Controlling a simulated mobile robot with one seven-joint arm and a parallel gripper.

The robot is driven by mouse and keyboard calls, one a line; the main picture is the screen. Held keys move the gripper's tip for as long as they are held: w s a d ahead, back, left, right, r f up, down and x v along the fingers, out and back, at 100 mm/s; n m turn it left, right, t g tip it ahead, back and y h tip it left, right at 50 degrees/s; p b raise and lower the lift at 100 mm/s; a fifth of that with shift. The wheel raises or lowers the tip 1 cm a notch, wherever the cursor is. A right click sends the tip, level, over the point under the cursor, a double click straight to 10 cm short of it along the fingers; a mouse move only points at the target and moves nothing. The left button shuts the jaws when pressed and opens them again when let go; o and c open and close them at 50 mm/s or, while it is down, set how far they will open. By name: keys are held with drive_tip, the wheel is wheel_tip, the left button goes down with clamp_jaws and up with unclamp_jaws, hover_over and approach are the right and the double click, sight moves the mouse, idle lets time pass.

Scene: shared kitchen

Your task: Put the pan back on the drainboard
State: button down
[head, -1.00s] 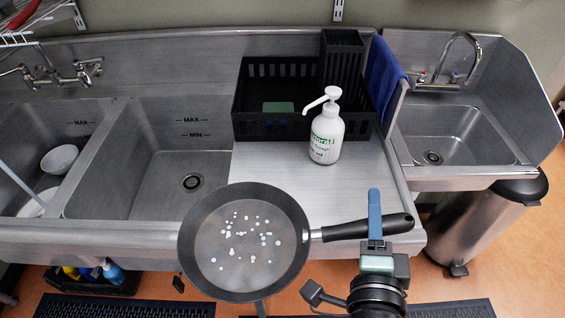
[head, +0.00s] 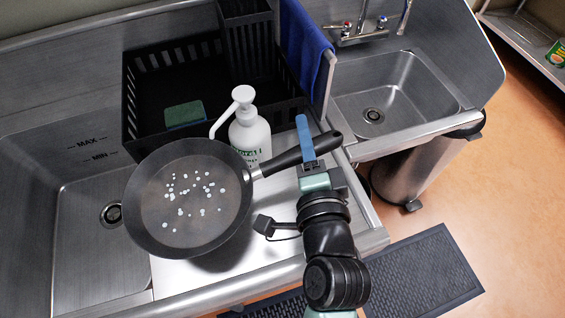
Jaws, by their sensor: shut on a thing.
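The dark frying pan (head: 170,215) has white spots on its inner base. It is held roughly level above the drainboard (head: 215,274), with its left side over the sink edge. My gripper (head: 307,150) is shut on the pan's black handle. The drainboard is the metal surface right of the sink, and its middle is partly hidden under the pan. I cannot tell the exact height of the pan above it.
A white pump bottle (head: 250,130) stands on the drainboard just behind the pan, partly covered by it. A black crate (head: 140,90) with a green sponge (head: 184,114) is behind. A blue towel (head: 303,50) hangs right of it. The sink basin (head: 75,260) is at left.

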wheel_tip(320, 180, down, 9)
drive_tip(key=b, duration=0.2)
drive_tip(key=shift+w+r+b, duration=0.1)
drive_tip(key=shift+b, duration=0.3)
drive_tip(key=shift+r, duration=0.1)
drive_tip(key=c, duration=1.1)
unclamp_jaws()
drive_tip(key=shift+f, duration=0.25)
drive_tip(key=shift+c, duration=0.2)
drive_tip(key=o, duration=0.5)
drive_tip(key=shift+c, duration=0.2)
drive_tip(key=shift+r, duration=0.1)
